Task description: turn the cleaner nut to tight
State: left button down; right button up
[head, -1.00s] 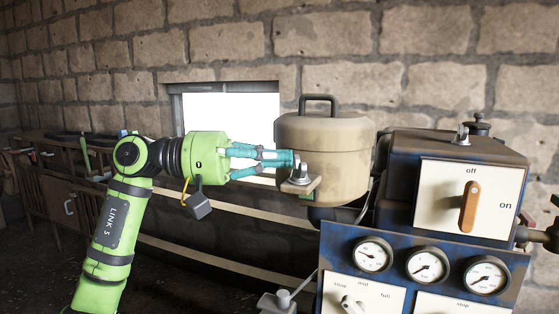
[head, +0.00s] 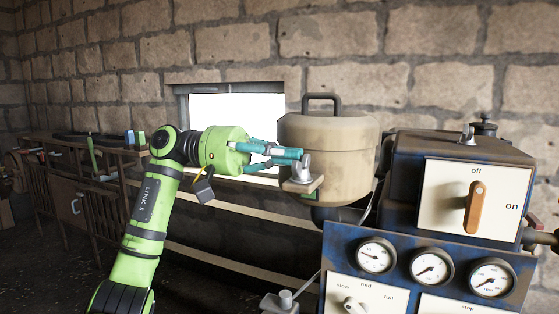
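The tan air cleaner (head: 343,150) stands at the centre of the head view, with a dark handle on its lid. A grey metal nut (head: 304,172) sits at its lower left side, above a small bracket plate (head: 301,186). My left gripper (head: 296,157) reaches in from the left, its teal fingers level with the nut and their tips at or very near it. The fingers overlap in this view, so their gap and any contact with the nut are hidden. My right gripper is out of view.
The blue engine housing (head: 440,262) stands to the right, with several gauges and an off/on panel (head: 478,200) with an orange lever. A wooden bench (head: 110,150) runs along the wall at left. A window (head: 228,108) is behind my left gripper.

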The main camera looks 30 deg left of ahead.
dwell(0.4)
pick_arm(q)
jog(key=s+a, duration=0.2)
jog(key=a, duration=0.9)
jog(key=shift+s+a, duration=0.25)
jog(key=shift+a, duration=0.15)
